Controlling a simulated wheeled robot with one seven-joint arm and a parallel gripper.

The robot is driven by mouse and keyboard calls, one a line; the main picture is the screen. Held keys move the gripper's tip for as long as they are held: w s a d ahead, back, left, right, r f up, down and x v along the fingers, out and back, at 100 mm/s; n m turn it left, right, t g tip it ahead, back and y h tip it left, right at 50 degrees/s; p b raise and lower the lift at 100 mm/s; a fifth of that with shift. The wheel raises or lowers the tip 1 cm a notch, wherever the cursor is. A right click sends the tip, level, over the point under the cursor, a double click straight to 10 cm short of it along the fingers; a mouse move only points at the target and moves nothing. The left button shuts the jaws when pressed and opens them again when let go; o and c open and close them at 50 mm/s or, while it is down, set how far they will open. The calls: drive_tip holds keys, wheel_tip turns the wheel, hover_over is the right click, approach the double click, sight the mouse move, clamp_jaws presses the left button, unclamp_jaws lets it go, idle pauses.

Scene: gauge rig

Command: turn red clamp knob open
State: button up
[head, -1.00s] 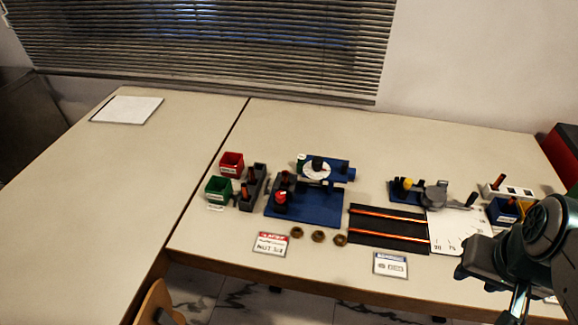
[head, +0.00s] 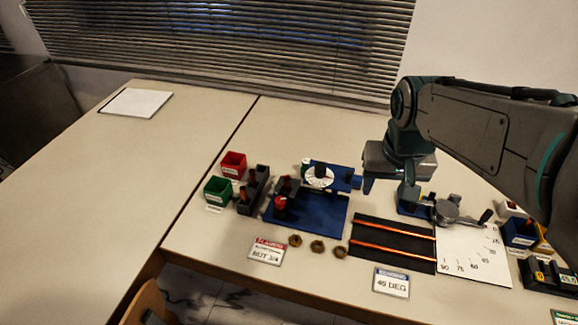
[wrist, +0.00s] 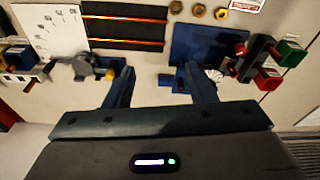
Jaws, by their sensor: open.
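The red clamp knob (head: 280,203) stands on the left part of the blue base plate (head: 318,216), beside a dark upright block. It also shows in the wrist view (wrist: 240,48), to the right of my gripper (wrist: 156,73). In the head view my gripper (head: 388,190) hangs to the right of the blue fixture, apart from the knob. Its two fingers are spread, with nothing between them. A white dial (head: 319,177) with a dark hub sits at the back of the fixture; in the wrist view it is partly hidden by a finger.
Red (head: 233,164) and green (head: 217,190) bins and a dark peg holder (head: 253,191) stand left of the fixture. Several brass nuts (head: 317,246) lie in front. A black mat (head: 393,243) with copper rods and a grey bending tool (head: 446,211) lie right.

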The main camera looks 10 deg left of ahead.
drive_tip(key=w+a+f+n+b, duration=0.1)
drive_tip(key=w+a+f, duration=0.2)
drive_tip(key=w+a, duration=0.55)
drive_tip(key=n+g+b, duration=0.1)
drive_tip(key=g+b, duration=0.1)
approach(280, 200)
wheel_tip(280, 200, down, 9)
drive_tip(key=shift+w+p, duration=0.1)
drive_tip(key=shift+p, duration=0.55)
drive_tip(key=c, duration=1)
